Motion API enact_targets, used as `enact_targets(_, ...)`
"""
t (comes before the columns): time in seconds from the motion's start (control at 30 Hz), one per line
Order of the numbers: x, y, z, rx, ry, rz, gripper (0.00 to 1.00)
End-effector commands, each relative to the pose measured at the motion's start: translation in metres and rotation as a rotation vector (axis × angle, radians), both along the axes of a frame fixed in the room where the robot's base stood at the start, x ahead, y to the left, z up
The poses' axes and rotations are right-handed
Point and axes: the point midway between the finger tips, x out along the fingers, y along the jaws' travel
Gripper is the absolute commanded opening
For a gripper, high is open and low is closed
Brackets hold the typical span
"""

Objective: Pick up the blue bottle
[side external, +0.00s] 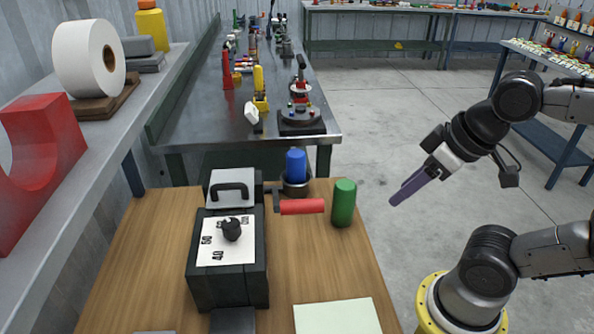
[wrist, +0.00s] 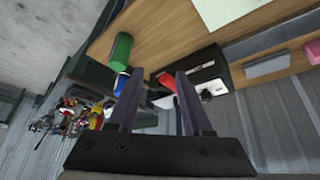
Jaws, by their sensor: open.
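The blue bottle (side external: 296,163) looks like a plain blue cylinder. It stands upright in a dark metal pot (side external: 293,189) near the table's far edge. In the wrist view a small part of the blue bottle (wrist: 120,84) shows beside the left finger, which seems to hide some of it. My gripper (side external: 408,190) is open and empty, with long purple-grey fingers. It is in the air to the right of the table, well apart from the bottle. The fingers of my gripper (wrist: 159,74) stand wide apart in the wrist view.
A green cylinder (side external: 344,203) stands right of the pot, on the gripper's side. A red cylindrical handle (side external: 302,207) lies in front of the pot. A black box with a dial (side external: 228,262) stands to the left. A pale sheet (side external: 337,317) lies on the wooden table's front.

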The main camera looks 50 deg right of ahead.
Motion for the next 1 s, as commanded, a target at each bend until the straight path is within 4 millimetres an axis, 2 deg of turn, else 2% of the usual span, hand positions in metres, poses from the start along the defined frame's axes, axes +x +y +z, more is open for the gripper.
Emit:
enact_targets(0.3, 0.0000, 0.0000, 0.0000, 0.000, 0.000, 0.000, 0.52)
enact_targets(0.57, 0.0000, 0.0000, 0.0000, 0.000, 0.000, 0.000, 0.99)
enact_targets(0.87, 0.0000, 0.0000, 0.0001, 0.009, 0.000, -0.017, 1.00)
enact_targets(1.0, -0.0037, 0.0000, -0.0003, 0.063, 0.019, -0.119, 1.00)
